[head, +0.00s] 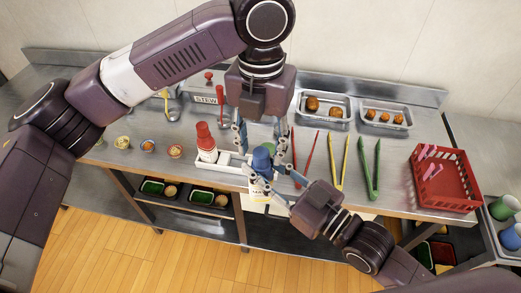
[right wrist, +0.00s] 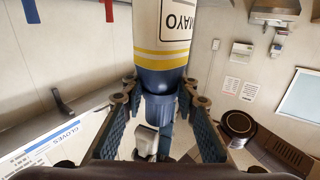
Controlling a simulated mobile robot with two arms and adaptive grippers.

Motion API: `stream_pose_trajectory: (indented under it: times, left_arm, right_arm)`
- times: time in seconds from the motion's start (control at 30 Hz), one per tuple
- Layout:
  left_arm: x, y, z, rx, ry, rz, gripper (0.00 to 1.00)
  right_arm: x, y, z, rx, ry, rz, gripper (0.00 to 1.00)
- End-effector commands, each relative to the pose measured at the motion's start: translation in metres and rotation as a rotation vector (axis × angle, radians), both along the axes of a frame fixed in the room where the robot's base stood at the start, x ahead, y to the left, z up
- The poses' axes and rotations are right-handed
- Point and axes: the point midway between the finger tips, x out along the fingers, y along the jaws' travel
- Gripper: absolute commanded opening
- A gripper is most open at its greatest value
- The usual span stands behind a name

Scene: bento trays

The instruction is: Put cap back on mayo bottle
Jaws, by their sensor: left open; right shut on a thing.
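The mayo bottle (right wrist: 160,38) is white with a yellow band and a blue end. Its label reads upside down in the right wrist view. My right gripper (right wrist: 160,98) is shut on it near the blue end; a narrower ribbed blue part shows between the fingers. In the head view, the bottle's blue part (head: 262,158) is over the counter, label towards the front, partly hidden by fingers. My left gripper (head: 257,142) points down from above, open, its fingers close around or beside the blue part. I cannot tell whether that part includes the cap, or whether they touch.
A red-capped bottle (head: 206,142) stands in the white holder (head: 235,160) at left. Green tongs (head: 369,170), yellow tongs (head: 339,170) and a red basket (head: 444,187) lie to the right. Metal trays (head: 323,118) stand at the back. Small bowls (head: 148,146) line the left counter.

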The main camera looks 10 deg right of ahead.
Motion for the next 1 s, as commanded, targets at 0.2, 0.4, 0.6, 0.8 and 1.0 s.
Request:
stream_pose_trajectory:
  times: [0.2, 0.4, 0.6, 0.8, 1.0]
  left_arm:
    - [0.000, 0.000, 0.049, -0.001, -0.004, -0.001, 0.43]
    - [0.001, 0.000, 0.085, 0.001, -0.004, 0.000, 0.43]
    - [0.000, 0.000, 0.100, 0.002, -0.001, -0.001, 0.43]
    - [0.000, 0.000, 0.102, 0.001, 0.000, -0.002, 0.43]
    - [0.000, 0.000, 0.102, 0.001, 0.000, -0.002, 0.43]
  right_arm:
    - [0.000, 0.000, 0.001, 0.002, -0.002, 0.000, 0.19]
    - [0.000, 0.000, 0.001, 0.002, -0.002, 0.000, 0.19]
    - [0.000, 0.000, 0.001, 0.002, -0.002, 0.000, 0.19]
    - [0.000, 0.000, 0.001, 0.002, -0.002, 0.000, 0.19]
    - [0.000, 0.000, 0.001, 0.002, -0.002, 0.000, 0.19]
